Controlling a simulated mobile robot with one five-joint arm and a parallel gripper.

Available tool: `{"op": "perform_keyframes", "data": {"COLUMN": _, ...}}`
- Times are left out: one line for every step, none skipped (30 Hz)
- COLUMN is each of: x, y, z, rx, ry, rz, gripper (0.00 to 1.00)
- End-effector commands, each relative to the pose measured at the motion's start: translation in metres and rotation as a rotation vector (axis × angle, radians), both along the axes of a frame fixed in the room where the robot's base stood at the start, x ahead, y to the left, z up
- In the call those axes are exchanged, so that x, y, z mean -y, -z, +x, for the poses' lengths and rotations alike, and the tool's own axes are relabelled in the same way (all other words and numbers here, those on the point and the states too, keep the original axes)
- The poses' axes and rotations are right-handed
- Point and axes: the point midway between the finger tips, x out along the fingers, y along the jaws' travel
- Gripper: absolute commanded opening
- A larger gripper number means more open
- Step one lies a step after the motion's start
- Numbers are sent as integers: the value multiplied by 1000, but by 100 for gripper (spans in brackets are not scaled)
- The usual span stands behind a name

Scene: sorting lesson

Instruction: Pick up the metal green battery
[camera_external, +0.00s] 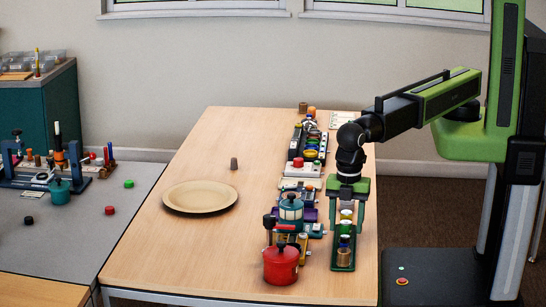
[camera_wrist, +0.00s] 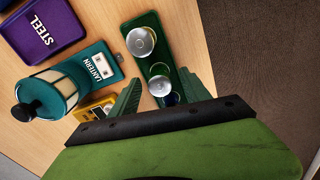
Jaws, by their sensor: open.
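My gripper (camera_external: 347,207) is open and points down over a narrow dark green rack (camera_external: 343,264) near the table's right edge. In the wrist view my gripper (camera_wrist: 161,80) has its two green fingers on either side of a round silver-topped piece (camera_wrist: 160,86) standing in the rack. A larger silver disc top (camera_wrist: 141,42) stands farther along the rack. In the external view a small piece with a green and blue side (camera_external: 344,241) stands in the rack, with a tan one in front. I cannot tell for sure which piece is the green battery.
A teal lantern (camera_wrist: 52,90) on a teal base and a purple tray marked STEEL (camera_wrist: 45,30) lie left of the rack. A red pot (camera_external: 281,266) stands at the front. A beige plate (camera_external: 200,196) lies on the open left part of the table.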

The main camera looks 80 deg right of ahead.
Motion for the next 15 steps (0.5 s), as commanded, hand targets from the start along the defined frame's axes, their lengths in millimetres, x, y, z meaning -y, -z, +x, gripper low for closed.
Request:
{"op": "perform_keyframes", "data": {"x": 0, "y": 10, "z": 0, "rx": 0, "ry": 0, "rz": 0, "gripper": 55}}
{"op": "perform_keyframes", "data": {"x": 0, "y": 10, "z": 0, "rx": 0, "ry": 0, "rz": 0, "gripper": 55}}
{"op": "perform_keyframes", "data": {"x": 0, "y": 9, "z": 0, "rx": 0, "ry": 0, "rz": 0, "gripper": 55}}
{"op": "perform_keyframes", "data": {"x": 0, "y": 8, "z": 0, "rx": 0, "ry": 0, "rz": 0, "gripper": 55}}
{"op": "perform_keyframes", "data": {"x": 0, "y": 7, "z": 0, "rx": 0, "ry": 0, "rz": 0, "gripper": 55}}
{"op": "perform_keyframes", "data": {"x": 0, "y": 7, "z": 0, "rx": 0, "ry": 0, "rz": 0, "gripper": 55}}
{"op": "perform_keyframes", "data": {"x": 0, "y": 7, "z": 0, "rx": 0, "ry": 0, "rz": 0, "gripper": 55}}
{"op": "perform_keyframes", "data": {"x": 0, "y": 7, "z": 0, "rx": 0, "ry": 0, "rz": 0, "gripper": 54}}
{"op": "perform_keyframes", "data": {"x": 0, "y": 7, "z": 0, "rx": 0, "ry": 0, "rz": 0, "gripper": 48}}
{"op": "perform_keyframes", "data": {"x": 0, "y": 7, "z": 0, "rx": 0, "ry": 0, "rz": 0, "gripper": 45}}
{"op": "perform_keyframes", "data": {"x": 0, "y": 7, "z": 0, "rx": 0, "ry": 0, "rz": 0, "gripper": 41}}
{"op": "perform_keyframes", "data": {"x": 0, "y": 7, "z": 0, "rx": 0, "ry": 0, "rz": 0, "gripper": 35}}
{"op": "perform_keyframes", "data": {"x": 0, "y": 7, "z": 0, "rx": 0, "ry": 0, "rz": 0, "gripper": 32}}
{"op": "perform_keyframes", "data": {"x": 0, "y": 7, "z": 0, "rx": 0, "ry": 0, "rz": 0, "gripper": 28}}
{"op": "perform_keyframes", "data": {"x": 0, "y": 7, "z": 0, "rx": 0, "ry": 0, "rz": 0, "gripper": 22}}
